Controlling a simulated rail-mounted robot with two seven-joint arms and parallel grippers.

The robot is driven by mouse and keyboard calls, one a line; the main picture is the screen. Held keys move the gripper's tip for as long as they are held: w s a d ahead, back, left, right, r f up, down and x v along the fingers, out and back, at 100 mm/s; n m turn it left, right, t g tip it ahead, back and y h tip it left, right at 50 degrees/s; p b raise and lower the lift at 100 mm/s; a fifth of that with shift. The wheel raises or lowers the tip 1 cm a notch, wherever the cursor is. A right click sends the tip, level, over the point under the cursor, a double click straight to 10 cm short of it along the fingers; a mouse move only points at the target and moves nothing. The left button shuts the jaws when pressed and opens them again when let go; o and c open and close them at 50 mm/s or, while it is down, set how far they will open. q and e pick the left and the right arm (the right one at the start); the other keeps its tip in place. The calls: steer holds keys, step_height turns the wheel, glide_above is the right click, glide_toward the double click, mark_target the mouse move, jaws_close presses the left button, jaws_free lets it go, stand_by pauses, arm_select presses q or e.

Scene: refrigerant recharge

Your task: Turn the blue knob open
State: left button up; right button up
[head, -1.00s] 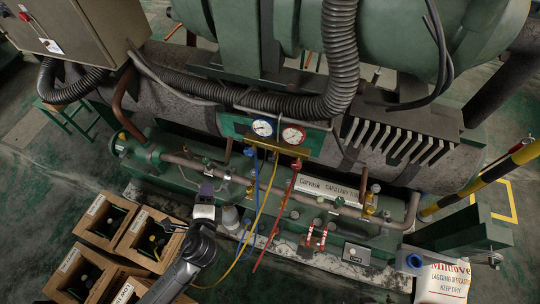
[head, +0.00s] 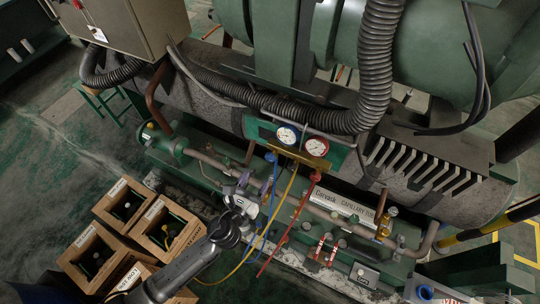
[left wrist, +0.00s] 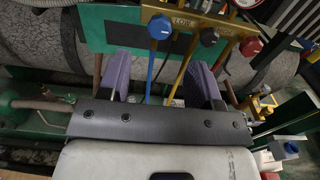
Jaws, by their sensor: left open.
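The blue knob (head: 270,157) sits at the left end of the brass manifold (head: 302,158), below the two gauges. The left wrist view shows it larger (left wrist: 160,27), with a blue hose hanging beneath it. My left gripper (head: 256,187) is open, just below and in front of the manifold. In the left wrist view its two purple fingers (left wrist: 160,72) stand apart, with the blue hose seen between them. The blue knob appears beyond the fingertips, between their lines, with no visible contact. My right gripper is not in view.
A darker knob (left wrist: 209,37) and a red knob (left wrist: 250,46) sit right of the blue one. Yellow and red hoses (head: 284,232) hang close to my left gripper. Green pipework runs below. Wooden boxes (head: 123,204) stand on the floor at left.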

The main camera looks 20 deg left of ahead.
mark_target(269, 159)
arm_select(q)
steer(key=w, duration=0.6)
steer(key=w+d, duration=0.1)
steer(key=w, duration=0.3)
steer(key=shift+s, duration=0.1)
steer(key=c, duration=0.9)
